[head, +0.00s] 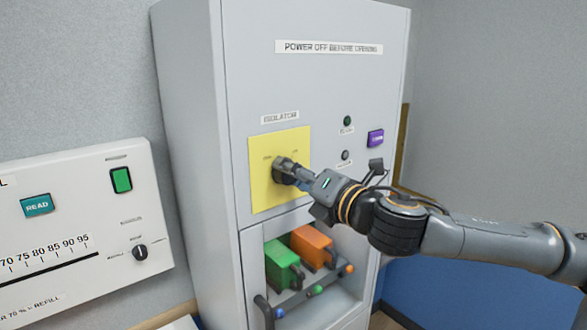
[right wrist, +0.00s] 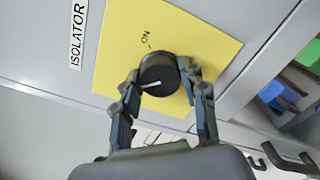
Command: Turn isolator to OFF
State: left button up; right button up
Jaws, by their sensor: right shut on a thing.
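The isolator knob (right wrist: 158,72) is a dark round knob on a yellow plate (head: 262,187) below the ISOLATOR label (head: 280,117). In the right wrist view its white pointer line lies toward the left, the ISOLATOR label side, turned away from the ON mark (right wrist: 147,39). The OFF mark is not readable in either view. My right gripper (head: 285,170) is shut on the knob, a finger on either side of it, as the right wrist view shows (right wrist: 163,90). In the head view the gripper largely hides the knob. My left gripper is not in view.
Below the plate an open bay holds a green block (head: 281,262) and an orange block (head: 312,244), with a dark handle (head: 263,310) at its left. A purple button (head: 375,138) is to the right. A white panel (head: 90,225) with a READ button stands left.

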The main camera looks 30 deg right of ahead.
aim_at(281, 118)
jog(key=shift+f+n, duration=0.1)
jog(key=shift+n, duration=0.5)
jog(key=o, duration=1.2)
jog(key=shift+c, duration=0.2)
notch_tip(281, 118, up, 9)
jog(key=shift+f, duration=0.1)
jog(key=shift+w+r, duration=0.1)
jog(key=shift+r, duration=0.55)
